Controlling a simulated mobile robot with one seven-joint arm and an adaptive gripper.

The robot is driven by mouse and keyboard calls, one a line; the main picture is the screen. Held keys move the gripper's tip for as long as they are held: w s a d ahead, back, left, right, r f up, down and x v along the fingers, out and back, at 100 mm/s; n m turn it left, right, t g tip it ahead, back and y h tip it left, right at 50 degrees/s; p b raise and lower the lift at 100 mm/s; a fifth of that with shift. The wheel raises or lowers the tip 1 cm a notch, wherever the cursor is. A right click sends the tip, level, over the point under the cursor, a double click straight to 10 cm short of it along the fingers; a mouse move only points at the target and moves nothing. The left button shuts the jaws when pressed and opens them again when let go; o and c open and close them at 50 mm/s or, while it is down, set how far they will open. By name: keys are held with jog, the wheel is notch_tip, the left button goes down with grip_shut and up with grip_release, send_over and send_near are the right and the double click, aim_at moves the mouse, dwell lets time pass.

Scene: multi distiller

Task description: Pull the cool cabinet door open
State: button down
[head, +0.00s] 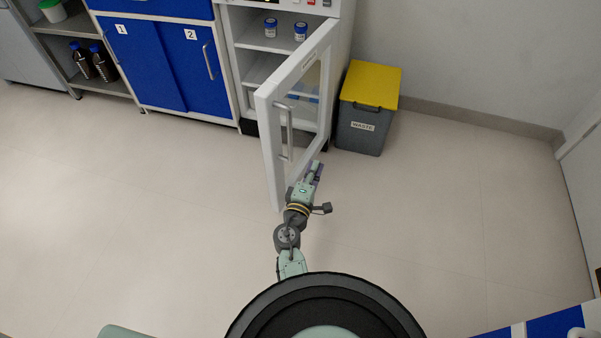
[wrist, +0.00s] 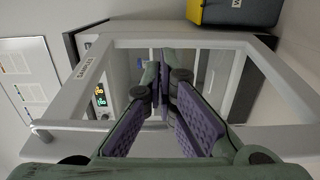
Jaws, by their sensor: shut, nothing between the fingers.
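The cool cabinet (head: 262,70) stands at the back with its white framed door (head: 272,150) swung well open toward me. The door's window and outer face also show in the wrist view (wrist: 215,42). A vertical bar handle (head: 289,135) sits on the door near its free edge. My gripper (head: 317,168) is beside the lower part of the door, on its right side, away from the handle. The fingers are shut and empty in the wrist view (wrist: 160,72), pointing at the door's window area. I cannot tell whether they touch the door.
Blue-lidded jars (head: 270,27) stand on a cabinet shelf. A grey waste bin with a yellow lid (head: 371,84) stands right of the cabinet, near the door. Blue cupboards (head: 160,65) are on the left. The floor on both sides is clear. A blue-white bench (head: 555,325) is at lower right.

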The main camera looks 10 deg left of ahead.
jog(key=d, duration=0.1)
jog(key=d+y, duration=0.1)
jog(key=d+n, duration=0.1)
jog(key=shift+w+d, duration=0.25)
jog(key=shift+d, duration=0.15)
dwell(1.0)
